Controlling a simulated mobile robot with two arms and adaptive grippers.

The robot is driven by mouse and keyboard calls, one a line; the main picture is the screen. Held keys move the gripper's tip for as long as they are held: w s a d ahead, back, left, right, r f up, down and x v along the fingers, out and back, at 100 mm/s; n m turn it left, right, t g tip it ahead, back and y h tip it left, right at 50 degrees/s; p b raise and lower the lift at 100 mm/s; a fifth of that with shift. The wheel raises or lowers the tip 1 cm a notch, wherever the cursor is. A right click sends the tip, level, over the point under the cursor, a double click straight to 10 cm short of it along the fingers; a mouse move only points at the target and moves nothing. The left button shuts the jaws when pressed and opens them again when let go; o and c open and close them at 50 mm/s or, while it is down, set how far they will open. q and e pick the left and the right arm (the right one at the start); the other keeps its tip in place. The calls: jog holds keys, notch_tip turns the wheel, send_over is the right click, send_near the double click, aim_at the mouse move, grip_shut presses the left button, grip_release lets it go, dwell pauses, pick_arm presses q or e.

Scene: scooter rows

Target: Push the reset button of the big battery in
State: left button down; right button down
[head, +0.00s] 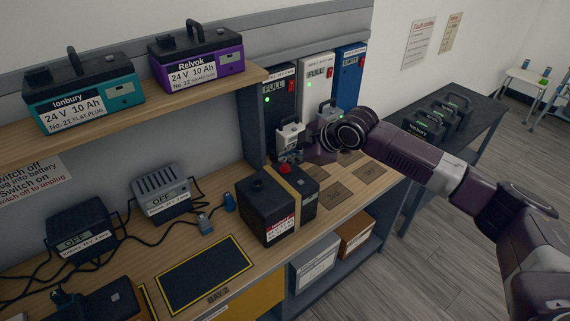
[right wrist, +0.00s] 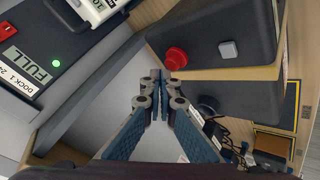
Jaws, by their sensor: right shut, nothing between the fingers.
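The big battery (head: 266,212) is a black case with a tan strip around its middle, standing on the bench. Its red reset button (head: 285,168) is at the back of its top and shows clearly in the right wrist view (right wrist: 176,58), standing proud of the case. My right gripper (head: 288,157) is shut and empty beside the button. In the right wrist view its fingertips (right wrist: 164,84) lie close to the button; I cannot tell whether they touch it. My left gripper is not in view.
Dock units (head: 318,80) with FULL and EMPTY labels stand behind. Two chargers (head: 162,194) and their cables lie to the left. A shelf with a teal battery (head: 83,95) and a purple battery (head: 197,60) overhangs the bench. A black mat (head: 205,272) lies bare in front.

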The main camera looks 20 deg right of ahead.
aim_at(287, 166)
jog(key=shift+f, duration=0.9)
dwell(0.8)
jog(key=shift+r, duration=0.1)
jog(key=shift+r+p, duration=1)
jog(key=shift+r, duration=0.1)
notch_tip(287, 166, up, 5)
jog(key=p, duration=0.5)
dwell(0.6)
